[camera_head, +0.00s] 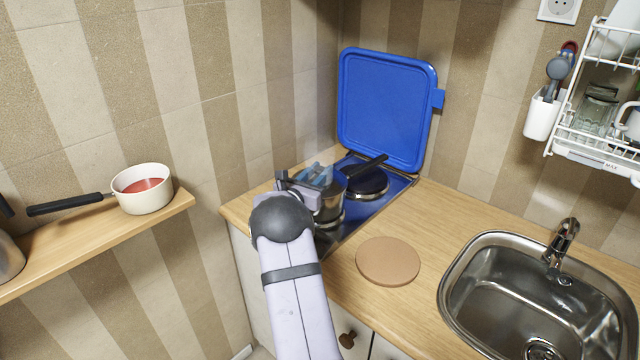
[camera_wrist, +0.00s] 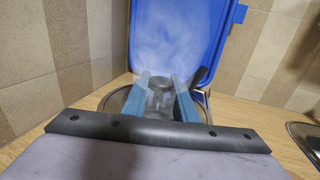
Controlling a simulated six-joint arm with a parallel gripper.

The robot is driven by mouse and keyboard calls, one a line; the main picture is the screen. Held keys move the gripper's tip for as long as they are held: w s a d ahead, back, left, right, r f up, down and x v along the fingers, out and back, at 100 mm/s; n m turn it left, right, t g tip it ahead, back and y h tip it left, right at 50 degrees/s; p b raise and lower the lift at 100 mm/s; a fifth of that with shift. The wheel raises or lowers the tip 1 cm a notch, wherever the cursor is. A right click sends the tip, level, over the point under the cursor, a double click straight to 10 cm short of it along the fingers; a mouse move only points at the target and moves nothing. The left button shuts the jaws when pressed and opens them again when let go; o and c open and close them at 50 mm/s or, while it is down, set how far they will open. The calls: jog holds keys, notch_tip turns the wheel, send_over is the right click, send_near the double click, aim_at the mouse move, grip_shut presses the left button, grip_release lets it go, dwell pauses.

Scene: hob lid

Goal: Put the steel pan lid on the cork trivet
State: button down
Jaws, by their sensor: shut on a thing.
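The steel pan lid (camera_wrist: 118,100) shows in the wrist view as a round metal rim around my fingers. My gripper (camera_wrist: 163,92) is shut on its dark knob, between two blue fingers. In the head view my gripper (camera_head: 318,174) is over the steel pan (camera_head: 331,208), which stands on the front of the hob with its black handle pointing back right. My arm and fingers hide most of the lid there, and I cannot tell whether it touches the pan. The round cork trivet (camera_head: 388,261) lies bare on the wooden counter, right of the hob.
The blue hob cover (camera_head: 386,108) stands raised behind the hob (camera_head: 388,200). A dark hotplate (camera_head: 367,186) shows behind the pan. The sink (camera_head: 535,300) is at right, below a dish rack (camera_head: 600,120). A white saucepan (camera_head: 142,190) stands on the left shelf. Faint steam shows in the wrist view.

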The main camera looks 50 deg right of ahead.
jog(key=shift+r, duration=1.3)
jog(key=shift+f+b, duration=0.15)
jog(key=shift+b, duration=0.3)
jog(key=s+a+m+g+b, duration=0.1)
jog(key=s+m+g+b, duration=0.2)
jog(key=s, duration=1)
jog(key=s+a+m+g+b, duration=0.1)
jog(key=s+a+g+b, duration=0.2)
jog(key=s, duration=1)
jog(key=shift+h, duration=0.3)
jog(key=f+b, duration=0.3)
jog(key=d+f+b, duration=0.1)
jog(key=f+b, duration=0.1)
jog(key=b, duration=0.2)
jog(key=s+f+b, duration=0.1)
jog(key=f+b, duration=0.2)
jog(key=shift+d+f, duration=0.2)
jog(key=shift+f, duration=0.15)
jog(key=shift+f+b, duration=1.25)
jog(key=shift+b, duration=0.25)
jog(key=shift+f+b, duration=0.3)
jog(key=shift+b, duration=0.15)
jog(key=c, duration=1.4)
grip_release()
jog(key=shift+o, duration=0.2)
